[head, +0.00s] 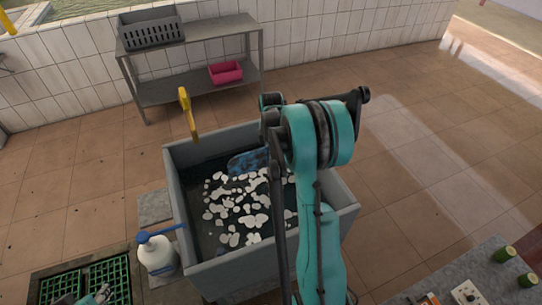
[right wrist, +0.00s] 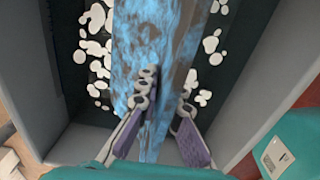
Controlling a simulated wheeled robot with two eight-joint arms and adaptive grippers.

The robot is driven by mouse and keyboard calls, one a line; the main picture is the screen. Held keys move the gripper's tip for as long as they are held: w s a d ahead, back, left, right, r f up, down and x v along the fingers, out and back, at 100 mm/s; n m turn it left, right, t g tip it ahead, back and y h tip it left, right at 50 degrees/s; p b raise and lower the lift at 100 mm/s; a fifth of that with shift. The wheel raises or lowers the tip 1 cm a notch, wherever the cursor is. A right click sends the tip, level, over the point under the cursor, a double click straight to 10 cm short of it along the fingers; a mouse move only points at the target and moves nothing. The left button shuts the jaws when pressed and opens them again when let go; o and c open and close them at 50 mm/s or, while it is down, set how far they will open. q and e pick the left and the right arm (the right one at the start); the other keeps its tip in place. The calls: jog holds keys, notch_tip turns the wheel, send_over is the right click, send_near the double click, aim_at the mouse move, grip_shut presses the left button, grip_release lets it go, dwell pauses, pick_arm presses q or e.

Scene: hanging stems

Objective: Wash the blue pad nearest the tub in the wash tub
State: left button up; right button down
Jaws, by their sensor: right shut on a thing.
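The wash tub (head: 178,190) is a grey box of dark water with white foam patches. The blue mottled pad (head: 248,160) is inside the tub at its far side, partly hidden by my right arm in the head view. In the right wrist view, my right gripper (right wrist: 167,105) is shut on the blue pad (right wrist: 155,35), which extends away between the fingers over the dark, foamy water. I cannot tell how deep its far end is. What looks like part of my left gripper (head: 100,297) shows at the bottom left, cut off by the frame.
A yellow-handled tool (head: 187,110) stands at the tub's far edge. A white bottle (head: 156,254) stands left of the tub, near green crates (head: 108,272). A metal shelf (head: 190,90) behind holds a grey basket (head: 152,32) and a pink bin (head: 226,73). Floor to the right is clear.

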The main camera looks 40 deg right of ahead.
notch_tip(320, 180, down, 20)
jog(key=b, duration=1.4)
jog(key=shift+d, duration=0.15)
jog(key=d, duration=0.1)
jog(key=s+d, duration=0.1)
jog(key=d, duration=0.3)
jog(key=shift+s, duration=0.3)
dwell(2.7)
jog(key=shift+r, duration=0.1)
notch_tip(320, 180, up, 36)
jog(key=p, duration=2.3)
jog(key=shift+p, duration=0.4)
